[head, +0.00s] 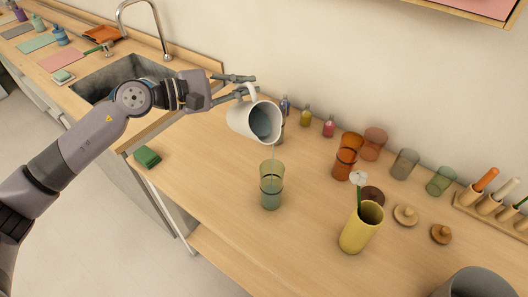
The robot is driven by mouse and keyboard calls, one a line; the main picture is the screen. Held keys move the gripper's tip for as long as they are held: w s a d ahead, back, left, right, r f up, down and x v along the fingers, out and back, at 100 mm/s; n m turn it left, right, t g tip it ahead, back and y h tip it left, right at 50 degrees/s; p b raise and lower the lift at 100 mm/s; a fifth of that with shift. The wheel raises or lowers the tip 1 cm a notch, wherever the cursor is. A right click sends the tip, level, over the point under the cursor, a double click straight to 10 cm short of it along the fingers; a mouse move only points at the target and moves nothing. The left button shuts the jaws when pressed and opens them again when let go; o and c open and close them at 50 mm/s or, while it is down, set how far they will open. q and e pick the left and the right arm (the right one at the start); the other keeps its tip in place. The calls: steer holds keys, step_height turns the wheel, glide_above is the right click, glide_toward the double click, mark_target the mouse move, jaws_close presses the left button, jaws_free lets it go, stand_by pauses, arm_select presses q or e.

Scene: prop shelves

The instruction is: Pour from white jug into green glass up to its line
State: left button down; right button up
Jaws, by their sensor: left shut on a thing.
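The white jug (241,119) is held tilted in the air above the wooden counter, its mouth turned down to the right, with grey-blue liquid inside. My left gripper (248,88) is shut on the jug at its handle. A thin stream runs from the jug's lip down toward the green glass (271,170). The green glass stands upright on the counter below the lip, with bluish liquid in its lower part. My right gripper is not in view.
A yellow vase (355,235) with a white flower stands right of the glass. Orange glasses (346,158), a grey glass (404,163) and another green glass (441,180) stand behind. A green sponge (147,157) lies left. The counter in front of the glass is clear.

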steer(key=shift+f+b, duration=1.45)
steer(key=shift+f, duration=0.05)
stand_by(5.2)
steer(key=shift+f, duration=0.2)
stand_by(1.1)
